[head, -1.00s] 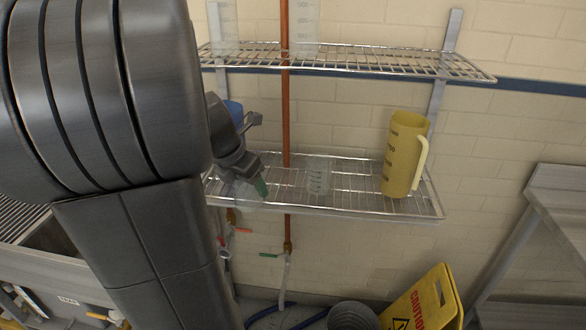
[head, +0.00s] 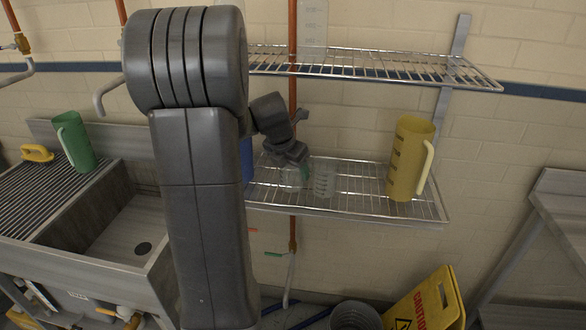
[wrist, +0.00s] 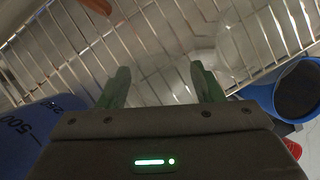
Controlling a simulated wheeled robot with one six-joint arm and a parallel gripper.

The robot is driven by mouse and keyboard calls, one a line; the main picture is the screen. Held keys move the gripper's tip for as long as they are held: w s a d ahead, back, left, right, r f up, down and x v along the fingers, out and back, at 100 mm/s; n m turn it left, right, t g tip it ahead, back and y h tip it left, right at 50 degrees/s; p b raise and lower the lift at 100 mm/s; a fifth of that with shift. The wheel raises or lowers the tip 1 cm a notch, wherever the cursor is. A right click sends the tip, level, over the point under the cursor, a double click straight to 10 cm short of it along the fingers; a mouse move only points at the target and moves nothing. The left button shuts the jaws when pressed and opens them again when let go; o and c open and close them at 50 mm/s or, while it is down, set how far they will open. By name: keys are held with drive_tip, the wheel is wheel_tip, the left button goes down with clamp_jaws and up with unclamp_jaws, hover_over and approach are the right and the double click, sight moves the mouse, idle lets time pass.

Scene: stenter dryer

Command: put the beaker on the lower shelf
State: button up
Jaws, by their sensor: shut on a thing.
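A clear beaker (head: 291,179) is at my gripper (head: 302,171), at the lower shelf (head: 355,208). I cannot tell whether its base rests on the wire. In the wrist view, my gripper (wrist: 159,82) has its two green fingers apart, with a faint see-through shape between them, over the wire shelf (wrist: 85,38). A second clear beaker (head: 324,181) with marks stands on the lower shelf just right of the gripper. A clear round shape (wrist: 238,45) also shows right of the fingers in the wrist view.
A yellow jug (head: 408,160) stands at the shelf's right. A blue vessel (head: 247,158) is partly hidden behind my arm. The upper shelf (head: 375,66) hangs above, and a copper pipe (head: 292,100) runs behind. The shelf between clear beaker and yellow jug is free.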

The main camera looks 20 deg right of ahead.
drive_tip(key=shift+f, duration=0.3)
drive_tip(key=o, duration=0.7)
drive_tip(key=shift+r, duration=0.35)
drive_tip(key=v, duration=0.3)
drive_tip(key=s+a, duration=0.2)
drive_tip(key=a, duration=0.1)
drive_tip(key=s+a+b, duration=0.1)
drive_tip(key=s+a, duration=0.1)
drive_tip(key=a, duration=0.2)
drive_tip(key=s+a+b, duration=0.1)
drive_tip(key=s+a, duration=0.1)
drive_tip(key=a, duration=0.1)
drive_tip(key=shift+s+a+f, duration=0.1)
drive_tip(key=shift+a+f, duration=0.1)
drive_tip(key=shift+f, duration=0.05)
